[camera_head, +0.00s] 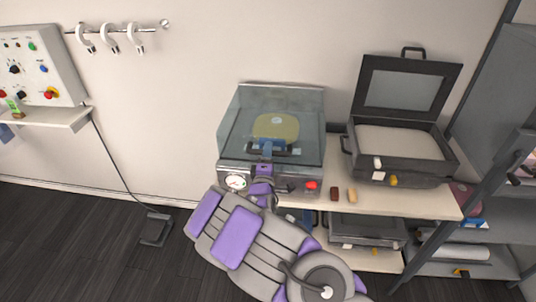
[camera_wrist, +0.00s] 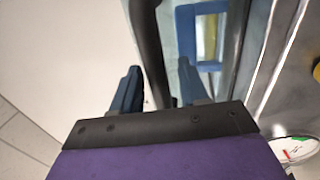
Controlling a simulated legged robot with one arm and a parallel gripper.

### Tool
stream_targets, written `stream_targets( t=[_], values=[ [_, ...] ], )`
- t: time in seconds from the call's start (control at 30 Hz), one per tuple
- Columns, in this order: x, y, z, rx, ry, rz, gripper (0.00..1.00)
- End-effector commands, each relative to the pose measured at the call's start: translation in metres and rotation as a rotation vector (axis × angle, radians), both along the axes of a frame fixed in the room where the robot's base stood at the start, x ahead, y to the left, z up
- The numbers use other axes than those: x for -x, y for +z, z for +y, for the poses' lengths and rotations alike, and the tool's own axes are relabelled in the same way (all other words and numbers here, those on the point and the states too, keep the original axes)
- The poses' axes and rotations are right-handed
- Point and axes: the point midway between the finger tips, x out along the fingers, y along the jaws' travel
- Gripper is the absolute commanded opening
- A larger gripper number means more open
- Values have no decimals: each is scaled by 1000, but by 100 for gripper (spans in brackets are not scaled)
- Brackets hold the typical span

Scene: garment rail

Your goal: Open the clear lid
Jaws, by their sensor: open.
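The clear lid (camera_head: 240,112) is a see-through, bluish box-shaped cover, shut over a grey machine (camera_head: 228,172) on the bench. A yellow round thing (camera_head: 276,127) shows through it. A dark handle (camera_head: 290,152) runs along the lid's front. My gripper (camera_head: 267,155) is at this handle, seen from behind my purple and grey arm, which hides part of the machine's front. In the wrist view my gripper (camera_wrist: 158,85) is open, with a dark bar (camera_wrist: 147,45), seemingly the handle, between its blue-grey fingers. Whether they touch it is unclear.
An open black case (camera_head: 405,140) stands to the right, its lid raised. A gauge (camera_head: 235,182) and a red button (camera_head: 311,185) are on the machine's front. Hooks (camera_head: 110,38) hang from a wall rail at left.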

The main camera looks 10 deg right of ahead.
Motion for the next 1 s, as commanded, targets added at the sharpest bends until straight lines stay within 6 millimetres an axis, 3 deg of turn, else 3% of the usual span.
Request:
stream_targets(
  t=[0.33, 0.8, 1.0],
  values=[
    [-2, 0, -1, -1, 0, 0, 44],
    [-3, -1, -1, -1, 0, 3, 0],
    [-3, -1, -1, -1, 0, 4, 0]
  ],
)
